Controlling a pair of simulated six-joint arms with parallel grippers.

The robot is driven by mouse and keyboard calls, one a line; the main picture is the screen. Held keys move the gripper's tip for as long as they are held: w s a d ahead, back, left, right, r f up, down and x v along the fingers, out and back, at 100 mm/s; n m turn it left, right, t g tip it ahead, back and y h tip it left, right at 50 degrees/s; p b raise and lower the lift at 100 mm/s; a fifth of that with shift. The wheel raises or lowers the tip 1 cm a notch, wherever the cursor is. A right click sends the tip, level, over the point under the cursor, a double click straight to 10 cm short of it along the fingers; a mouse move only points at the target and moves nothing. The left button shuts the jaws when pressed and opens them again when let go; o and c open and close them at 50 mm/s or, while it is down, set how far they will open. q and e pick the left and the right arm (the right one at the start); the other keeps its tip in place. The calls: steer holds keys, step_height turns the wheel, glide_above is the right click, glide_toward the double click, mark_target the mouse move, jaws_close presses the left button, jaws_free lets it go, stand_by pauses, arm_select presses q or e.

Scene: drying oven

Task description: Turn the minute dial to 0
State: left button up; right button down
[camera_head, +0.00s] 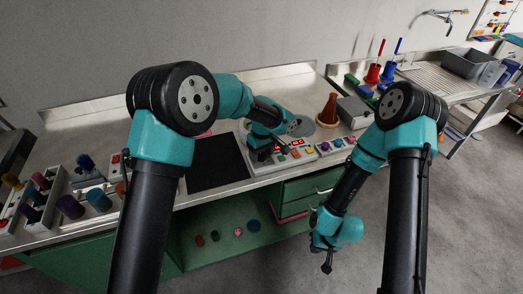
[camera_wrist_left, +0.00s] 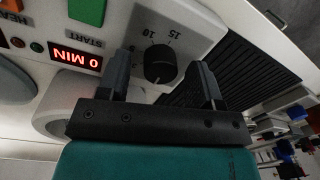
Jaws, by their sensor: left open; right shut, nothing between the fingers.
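The minute dial (camera_wrist_left: 161,66) is a round black knob on a white panel, with the marks 10 and 15 beside it in the left wrist view. The red display (camera_wrist_left: 75,57) near it reads 0 MIN. My left gripper (camera_wrist_left: 163,72) is open, with one finger on each side of the dial in that view; I cannot tell whether either touches it. In the head view my left gripper (camera_head: 262,150) is at the left end of the white control panel (camera_head: 318,152), and it hides the dial there. My right gripper (camera_head: 327,264) is shut and empty, low in front of the bench.
A black plate (camera_head: 215,163) lies left of the panel. A brown flask (camera_head: 328,110) and a grey box (camera_head: 355,113) stand behind and to the right. Racks of coloured knobs (camera_head: 70,206) are at the left. The floor around my right gripper is clear.

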mark_target(263, 153)
arm_select(q)
steer(key=shift+r, duration=0.15)
step_height(263, 153, up, 17)
steer(key=shift+w+d, duration=0.2)
steer(key=shift+d, duration=0.2)
stand_by(0.3)
